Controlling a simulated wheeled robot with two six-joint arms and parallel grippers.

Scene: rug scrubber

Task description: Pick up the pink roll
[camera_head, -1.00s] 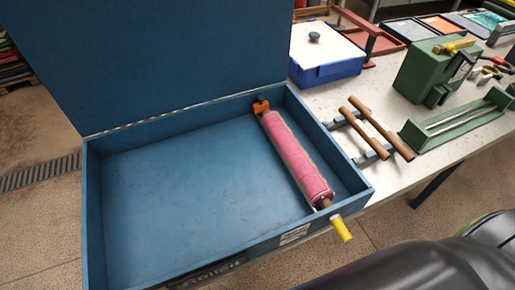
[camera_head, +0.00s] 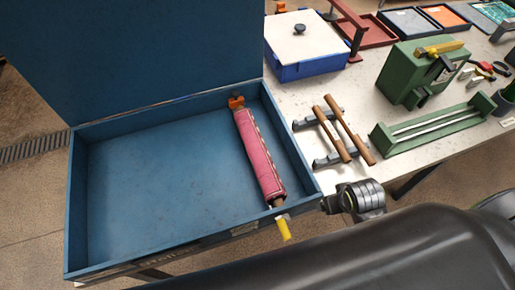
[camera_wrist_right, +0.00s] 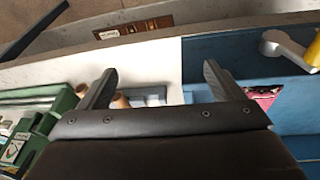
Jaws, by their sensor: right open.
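The pink roll (camera_head: 259,155) lies along the right side of the open blue box (camera_head: 160,170). An orange end piece (camera_head: 237,102) is at its far end, and a yellow handle (camera_head: 284,229) sticks out past the box's front wall near its close end. In the right wrist view my right gripper (camera_wrist_right: 160,85) is open, its two fingers apart with nothing held. A bit of the pink roll (camera_wrist_right: 264,97) shows there, beyond and right of the right finger. The yellow handle (camera_wrist_right: 314,50) is at the right edge. My left gripper is not in view.
The box's raised blue lid (camera_head: 160,50) stands behind it. Two wooden-handled tools (camera_head: 343,130) lie on the white table right of the box. A green tray (camera_head: 430,125), a green machine (camera_head: 415,75) and a blue container with a white lid (camera_head: 305,45) stand farther back.

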